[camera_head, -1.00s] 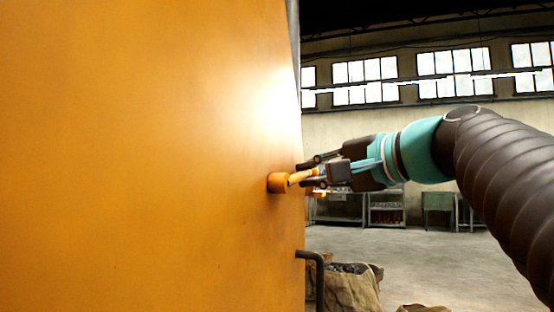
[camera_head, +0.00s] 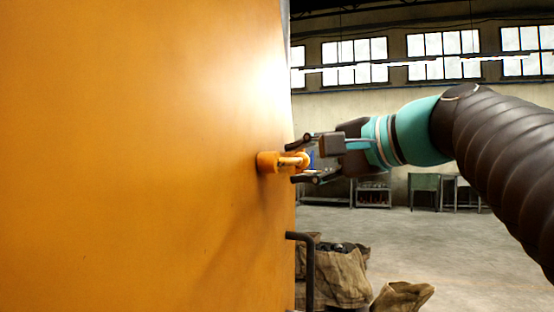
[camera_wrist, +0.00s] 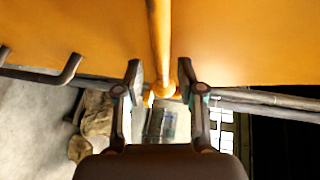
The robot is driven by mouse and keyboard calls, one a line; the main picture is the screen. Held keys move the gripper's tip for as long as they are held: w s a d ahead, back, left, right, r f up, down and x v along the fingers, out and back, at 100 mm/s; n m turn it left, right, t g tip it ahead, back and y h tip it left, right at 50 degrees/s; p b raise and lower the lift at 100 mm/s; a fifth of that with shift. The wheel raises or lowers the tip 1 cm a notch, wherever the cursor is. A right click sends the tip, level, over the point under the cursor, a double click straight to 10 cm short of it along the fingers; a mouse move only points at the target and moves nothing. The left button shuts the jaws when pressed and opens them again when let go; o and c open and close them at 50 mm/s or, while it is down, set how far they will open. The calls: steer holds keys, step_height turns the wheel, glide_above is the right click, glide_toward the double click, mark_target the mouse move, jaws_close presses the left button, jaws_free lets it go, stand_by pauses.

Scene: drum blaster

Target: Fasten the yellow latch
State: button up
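The yellow latch (camera_head: 282,162) sits near the right edge of the large orange panel (camera_head: 150,120). Its round base is on the panel, and its bar points right to a rounded end. In the wrist view the latch bar (camera_wrist: 161,42) runs down from the top, with its knob between the fingers. My gripper (camera_head: 294,160) is at the panel's edge, fingers spread above and below the latch end. In the wrist view the gripper (camera_wrist: 161,72) is open, with gaps on both sides of the bar.
A dark bent handle (camera_head: 308,265) sticks out from the panel's edge below the latch. Sacks (camera_head: 340,275) of dark lumps stand on the floor behind it. Shelves and tables line the far wall.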

steer(key=shift+r, duration=5.05)
steer(key=shift+s+d, duration=0.1)
steer(key=s+d+f+b, duration=0.2)
steer(key=s+d+f, duration=0.1)
steer(key=s+d, duration=0.7)
steer(key=shift+s+d, duration=0.2)
steer(key=shift+s, duration=0.45)
steer(key=shift+r, duration=0.1)
